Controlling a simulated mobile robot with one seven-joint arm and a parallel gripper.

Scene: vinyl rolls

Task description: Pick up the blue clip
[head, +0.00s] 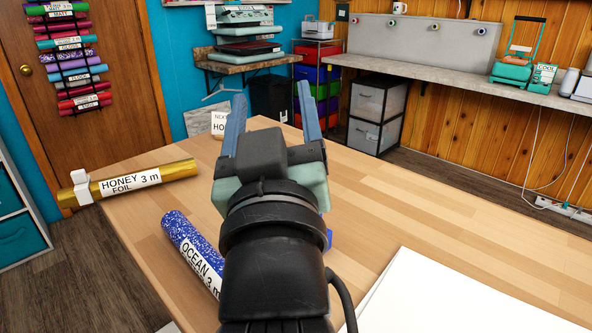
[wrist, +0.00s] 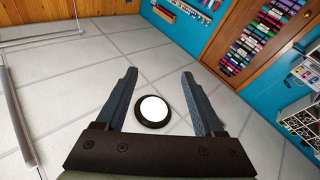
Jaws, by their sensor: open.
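A small blue piece (head: 329,238), likely the blue clip, shows at the right edge of my arm on the wooden table. My arm hides most of it. My gripper (head: 271,92) is raised above the table, open, its two blue fingers pointing up and away. In the wrist view my gripper (wrist: 159,73) has nothing between its fingers and faces the ceiling, where a round light shows. The clip is not in the wrist view.
A blue glitter roll marked OCEAN (head: 193,252) lies left of my arm, partly hidden. A gold HONEY FOIL roll (head: 150,180) with a white clip (head: 81,187) lies at the table's left. A white sheet (head: 440,295) lies front right. A small sign (head: 218,124) stands at the back.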

